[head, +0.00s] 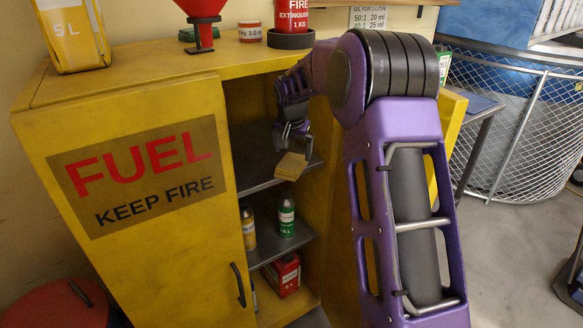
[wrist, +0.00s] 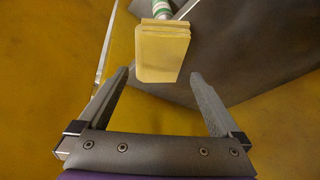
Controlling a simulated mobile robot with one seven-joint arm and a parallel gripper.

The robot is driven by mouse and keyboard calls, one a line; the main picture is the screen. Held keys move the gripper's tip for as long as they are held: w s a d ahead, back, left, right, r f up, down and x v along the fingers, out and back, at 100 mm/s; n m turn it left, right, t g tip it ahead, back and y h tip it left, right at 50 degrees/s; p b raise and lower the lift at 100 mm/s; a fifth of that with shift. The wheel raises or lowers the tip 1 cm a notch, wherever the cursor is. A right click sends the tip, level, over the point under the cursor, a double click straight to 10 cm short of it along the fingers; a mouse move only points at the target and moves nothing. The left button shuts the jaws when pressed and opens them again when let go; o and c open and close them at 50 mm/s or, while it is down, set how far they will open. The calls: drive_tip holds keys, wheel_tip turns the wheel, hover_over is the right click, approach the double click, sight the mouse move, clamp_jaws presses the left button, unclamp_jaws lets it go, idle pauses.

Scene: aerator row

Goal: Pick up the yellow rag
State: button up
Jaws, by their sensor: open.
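The yellow rag (head: 291,166) is a folded, pale yellow pad at the front edge of the upper shelf inside the yellow fuel cabinet. In the wrist view the rag (wrist: 162,55) lies ahead, roughly centred between the fingers, with its folded layers at the far end. My gripper (head: 293,138) reaches into the cabinet, just above and behind the rag in the head view. In the wrist view my gripper (wrist: 160,76) is open and empty, its fingers on either side of the line to the rag. I cannot tell whether a fingertip touches it.
The dark upper shelf (head: 258,156) is otherwise mostly bare. Below stand a green bottle (head: 287,218), a yellow bottle (head: 248,229) and a red can (head: 283,274). The open cabinet door (head: 140,240) borders the left. A red funnel (head: 202,20) and extinguisher stand on top.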

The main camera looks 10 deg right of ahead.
sight(292, 162)
drive_tip(key=shift+a+b+x, duration=0.1)
drive_tip(key=shift+b+x, duration=0.1)
drive_tip(key=shift+x, duration=1.2)
drive_tip(key=shift+a+b+x, duration=0.15)
drive_tip(key=shift+x, duration=1.25)
drive_tip(key=shift+s, duration=0.15)
drive_tip(key=shift+f, duration=0.25)
drive_tip(key=c, duration=1)
